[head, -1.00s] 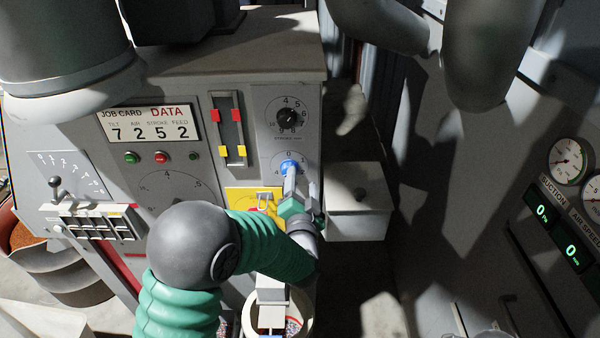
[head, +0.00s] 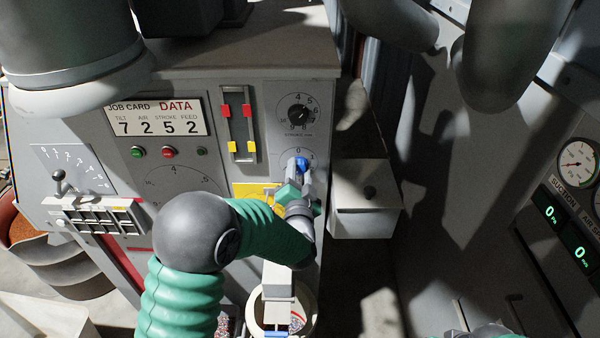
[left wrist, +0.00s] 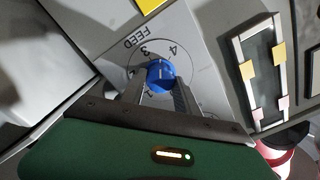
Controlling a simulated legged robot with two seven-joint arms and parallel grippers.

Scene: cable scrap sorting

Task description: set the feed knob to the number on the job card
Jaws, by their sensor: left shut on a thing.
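The job card (head: 158,117) in the head view reads TILT 7, AIR 2, STROKE 5, FEED 2. The blue feed knob (head: 302,164) sits low on the right of the grey panel, below the black stroke knob. My left gripper (head: 304,172) is shut on it. In the left wrist view the knob (left wrist: 160,76) is between the two fingers (left wrist: 160,88), on a dial marked FEED. The numbers 3 and 4 show above the knob; the fingers hide part of the dial. A pale mark on the knob's face points roughly between them. My right gripper is not clearly in view.
The black stroke knob (head: 300,113) is just above the feed knob. A slider panel (head: 238,124) with red and yellow tabs is to the left. A yellow plate (head: 246,190) lies below it. A pale box (head: 364,200) stands close on the right.

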